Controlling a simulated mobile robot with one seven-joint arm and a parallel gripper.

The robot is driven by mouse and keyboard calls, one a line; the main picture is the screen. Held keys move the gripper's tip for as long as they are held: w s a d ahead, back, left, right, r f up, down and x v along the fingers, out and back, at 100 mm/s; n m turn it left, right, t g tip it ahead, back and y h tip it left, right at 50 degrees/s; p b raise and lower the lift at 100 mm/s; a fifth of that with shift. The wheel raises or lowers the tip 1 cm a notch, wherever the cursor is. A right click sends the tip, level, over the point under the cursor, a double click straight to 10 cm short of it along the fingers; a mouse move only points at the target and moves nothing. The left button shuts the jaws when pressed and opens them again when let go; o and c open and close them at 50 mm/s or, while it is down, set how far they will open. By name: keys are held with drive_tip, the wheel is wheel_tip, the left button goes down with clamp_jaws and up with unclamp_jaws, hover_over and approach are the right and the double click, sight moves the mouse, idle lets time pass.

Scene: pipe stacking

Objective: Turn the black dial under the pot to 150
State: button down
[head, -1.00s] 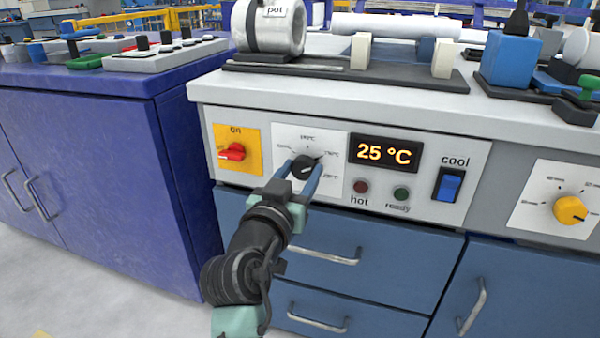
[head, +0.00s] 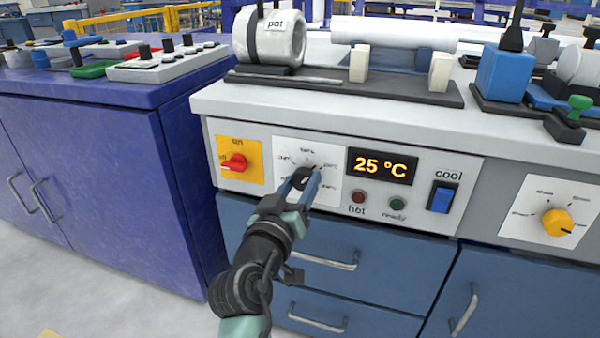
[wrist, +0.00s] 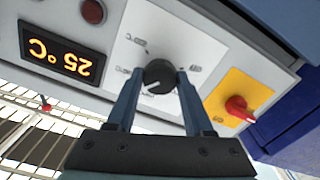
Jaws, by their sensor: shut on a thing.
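The black dial (head: 303,180) sits on a white scale plate (head: 330,154) below the pot (head: 270,37). In the wrist view the dial (wrist: 159,76) lies between the two blue fingertips of my gripper (wrist: 157,82), which are shut on its sides. The head view also shows my gripper (head: 305,184) at the dial, partly covering it. The scale numbers are too small to read surely. The display (head: 382,166) reads 25 °C.
Left of the dial is a red switch (head: 235,162) on a yellow plate. To the right are the hot lamp (head: 358,197), the ready lamp (head: 397,204), a blue cool switch (head: 443,198) and a yellow dial (head: 558,222). Blue drawers with handles (head: 326,260) lie below.

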drive_tip(key=n+p, duration=0.3)
drive_tip(key=n, duration=0.1)
drive_tip(key=shift+r, duration=0.1)
drive_tip(key=shift+n+p, duration=1.1)
drive_tip(key=shift+n, duration=0.6)
drive_tip(key=shift+f, duration=0.2)
drive_tip(key=shift+c, duration=1.5)
unclamp_jaws()
drive_tip(key=shift+s+r, duration=0.1)
drive_tip(key=p+v, duration=0.3)
drive_tip(key=v, duration=0.9)
drive_tip(key=shift+s, duration=0.4)
drive_tip(key=shift+a, duration=0.15)
